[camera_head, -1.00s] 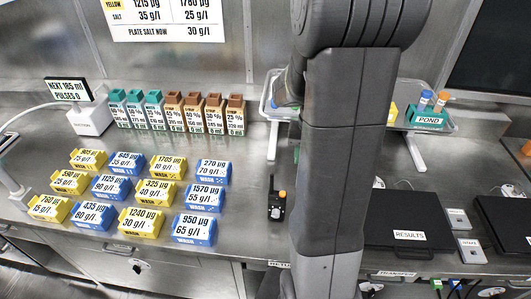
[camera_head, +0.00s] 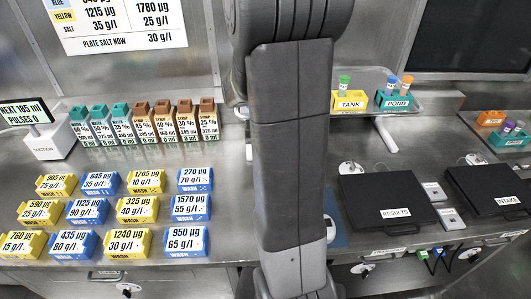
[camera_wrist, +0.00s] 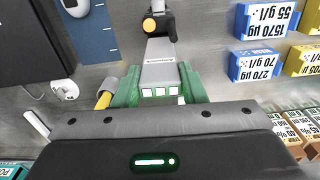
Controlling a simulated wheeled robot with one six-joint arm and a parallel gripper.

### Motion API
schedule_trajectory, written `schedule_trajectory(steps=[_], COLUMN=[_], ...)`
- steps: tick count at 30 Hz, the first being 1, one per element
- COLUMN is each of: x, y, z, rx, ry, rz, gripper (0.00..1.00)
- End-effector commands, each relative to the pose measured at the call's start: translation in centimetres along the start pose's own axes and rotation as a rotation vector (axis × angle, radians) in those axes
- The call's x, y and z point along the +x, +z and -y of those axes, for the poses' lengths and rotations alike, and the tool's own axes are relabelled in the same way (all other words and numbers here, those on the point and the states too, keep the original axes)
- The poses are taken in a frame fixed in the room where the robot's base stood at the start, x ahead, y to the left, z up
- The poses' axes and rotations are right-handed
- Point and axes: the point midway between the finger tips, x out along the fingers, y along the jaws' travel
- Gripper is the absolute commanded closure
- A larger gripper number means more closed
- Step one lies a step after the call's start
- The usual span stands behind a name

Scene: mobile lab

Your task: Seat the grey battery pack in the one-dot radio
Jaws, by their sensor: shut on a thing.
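In the wrist view my gripper (camera_wrist: 158,88) has its green fingers shut on the grey battery pack (camera_wrist: 158,70), which has a small label and a row of pale squares. A black radio (camera_wrist: 158,22) with an orange knob is just beyond the far end of the pack, at the top edge. I cannot tell whether pack and radio touch, and I see no dots on the radio. In the head view my arm hides the gripper, pack and radio.
Blue and yellow wash boxes (camera_head: 124,212) stand in rows at left, bottles (camera_head: 145,124) behind. A grey and yellow item (camera_wrist: 106,92) is beside one finger. Black cases (camera_head: 386,196) are at right.

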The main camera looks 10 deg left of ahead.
Motion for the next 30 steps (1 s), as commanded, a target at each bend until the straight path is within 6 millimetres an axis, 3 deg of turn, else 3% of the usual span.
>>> schedule_trajectory(steps=[8, 21, 30], x=[1.2, 5.2, 5.8], y=[0.1, 0.1, 0.1], z=[0.0, 0.0, 0.0], rx=[0.0, 0.0, 0.0], ry=[0.0, 0.0, 0.0], rz=[0.0, 0.0, -0.001], gripper=[0.98, 0.98, 0.98])
